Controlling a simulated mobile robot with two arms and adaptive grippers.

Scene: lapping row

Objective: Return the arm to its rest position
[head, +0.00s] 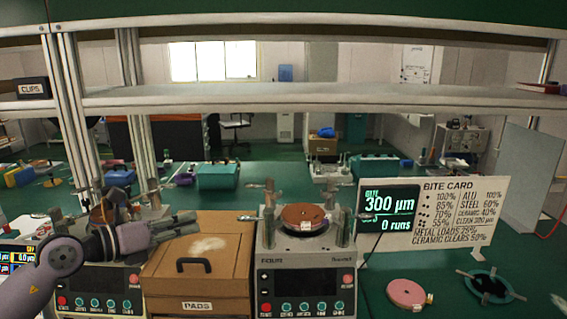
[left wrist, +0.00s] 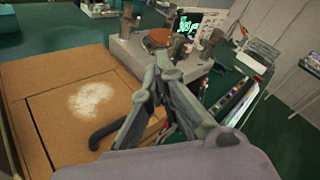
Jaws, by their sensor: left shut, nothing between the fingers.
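My left gripper (head: 200,226) reaches in from the left in the head view, above the left part of the wooden pads box (head: 208,246). Its fingers are shut with nothing between them. In the left wrist view the closed fingertips (left wrist: 163,64) point toward the lapping machine, which carries a reddish-brown disc (left wrist: 158,38). The box lid with its white powdery patch (left wrist: 98,101) lies at the left there, and the fingers partly overlap its dark handle. My right gripper is in neither view.
The right lapping machine (head: 306,250) stands beside the box; another machine (head: 98,278) is partly behind my left arm. A display (head: 389,208), bite card (head: 462,212), pink disc (head: 406,293) and teal ring (head: 490,275) are at the right. A shelf (head: 330,97) spans above.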

